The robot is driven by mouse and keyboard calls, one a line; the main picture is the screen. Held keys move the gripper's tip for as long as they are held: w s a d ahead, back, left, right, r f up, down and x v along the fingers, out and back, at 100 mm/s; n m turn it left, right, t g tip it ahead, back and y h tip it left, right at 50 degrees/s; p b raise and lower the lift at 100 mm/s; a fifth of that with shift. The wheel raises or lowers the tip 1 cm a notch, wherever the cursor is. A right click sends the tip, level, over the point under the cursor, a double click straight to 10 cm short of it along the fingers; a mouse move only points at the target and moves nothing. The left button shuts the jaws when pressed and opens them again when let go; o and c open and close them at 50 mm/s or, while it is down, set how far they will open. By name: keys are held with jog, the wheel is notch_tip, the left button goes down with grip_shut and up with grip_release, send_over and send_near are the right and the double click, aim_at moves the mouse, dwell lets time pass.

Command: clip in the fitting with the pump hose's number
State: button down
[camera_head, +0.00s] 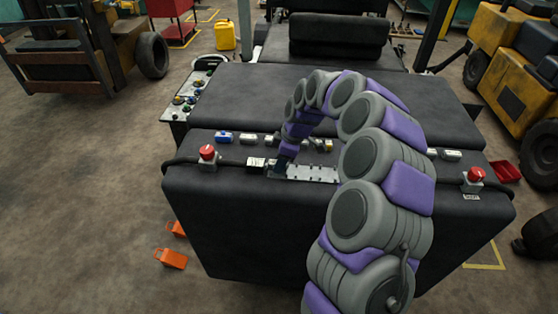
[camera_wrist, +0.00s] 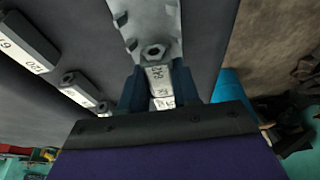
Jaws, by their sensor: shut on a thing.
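My gripper (camera_wrist: 158,85) is shut on a fitting (camera_wrist: 159,76) with a white number label, held between its dark blue fingers. The label's digits are too blurred to read surely. The fitting's hex end is at the near end of a grey metal plate with clips (camera_wrist: 148,22); I cannot tell whether it is seated. In the head view my gripper (camera_head: 283,163) is at the left end of this clip plate (camera_head: 312,174). A black hose with a white label (camera_head: 256,163) ends just left of the plate; its number is unreadable here.
Several labelled fittings lie behind the plate, including a blue one (camera_head: 224,138) and a yellow one (camera_head: 326,146). Two more labelled fittings show in the wrist view (camera_wrist: 28,45) (camera_wrist: 80,92). Red stop buttons (camera_head: 207,152) (camera_head: 475,174) flank the black deck. My arm covers the deck's right-hand middle.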

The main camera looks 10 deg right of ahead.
jog(key=shift+d+f, duration=0.25)
jog(key=shift+d, duration=0.1)
jog(key=shift+a+f, duration=0.15)
jog(key=shift+f, duration=0.05)
jog(key=shift+a, duration=0.1)
jog(key=c, duration=0.7)
grip_release()
jog(key=shift+c, duration=0.2)
jog(key=v, duration=1.7)
jog(key=shift+d+p, duration=0.25)
jog(key=shift+p, duration=0.05)
